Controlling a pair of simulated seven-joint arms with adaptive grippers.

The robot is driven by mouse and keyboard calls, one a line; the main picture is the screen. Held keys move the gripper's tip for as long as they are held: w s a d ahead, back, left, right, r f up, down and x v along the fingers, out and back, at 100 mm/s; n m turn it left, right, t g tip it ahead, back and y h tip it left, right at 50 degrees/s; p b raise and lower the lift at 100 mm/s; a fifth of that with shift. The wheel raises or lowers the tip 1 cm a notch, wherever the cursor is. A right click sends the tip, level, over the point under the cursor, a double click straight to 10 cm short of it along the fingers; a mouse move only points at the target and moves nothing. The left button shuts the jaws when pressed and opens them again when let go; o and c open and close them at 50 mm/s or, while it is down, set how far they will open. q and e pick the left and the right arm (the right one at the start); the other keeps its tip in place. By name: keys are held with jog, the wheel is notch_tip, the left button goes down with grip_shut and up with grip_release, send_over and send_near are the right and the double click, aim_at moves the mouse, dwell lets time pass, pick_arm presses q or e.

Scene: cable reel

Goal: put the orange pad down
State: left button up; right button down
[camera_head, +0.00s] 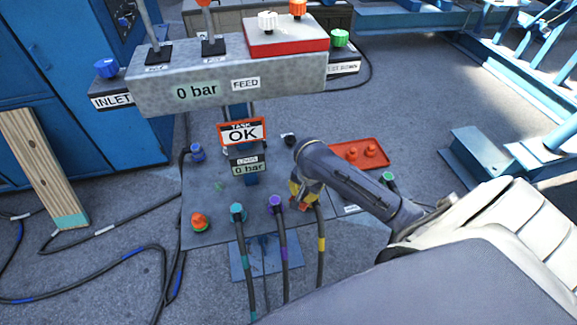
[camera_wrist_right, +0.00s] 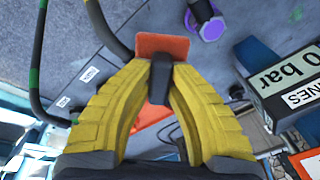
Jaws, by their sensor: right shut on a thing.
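My right gripper (camera_head: 304,194) comes in from the right and points down over the grey plate (camera_head: 225,200). In the right wrist view, its yellow fingers (camera_wrist_right: 158,68) are shut on a dark stem, with the flat orange pad (camera_wrist_right: 163,45) at their tips. The pad is mostly hidden in the head view, so I cannot tell whether it touches the plate. A red tray (camera_head: 375,164) with small orange knobs on it lies behind and to the right of the gripper. My left gripper is out of view.
Purple (camera_head: 275,202) and teal (camera_head: 237,211) hose ends stand left of the gripper. An orange knob (camera_head: 199,222) is at the plate's left. A sign reading OK (camera_head: 243,134) and a grey panel (camera_head: 228,81) rise behind. Cables lie across the left floor.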

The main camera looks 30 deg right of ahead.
jog(key=shift+w+d+f, duration=0.1)
jog(key=shift+w+f, duration=0.05)
jog(key=shift+w, duration=0.2)
jog(key=w+d, duration=0.3)
jog(key=w, duration=0.4)
jog(key=w+d, duration=0.2)
jog(key=w, duration=0.6)
jog(key=shift+t, duration=0.4)
jog(key=x, duration=0.8)
jog(key=shift+w+d+f, duration=0.15)
jog(key=shift+w+d, duration=0.1)
jog(key=shift+w, duration=0.1)
jog(key=shift+x, duration=1.25)
jog(key=shift+w+d, duration=0.15)
jog(key=shift+w, duration=0.1)
jog(key=shift+w+d+g+y, duration=0.1)
jog(key=shift+w+g+y, duration=0.15)
jog(key=shift+g, duration=0.5)
jog(key=shift+w+d+g+y, duration=0.15)
jog(key=shift+w+g, duration=0.1)
jog(key=shift+g, duration=0.5)
jog(key=shift+f, duration=0.8)
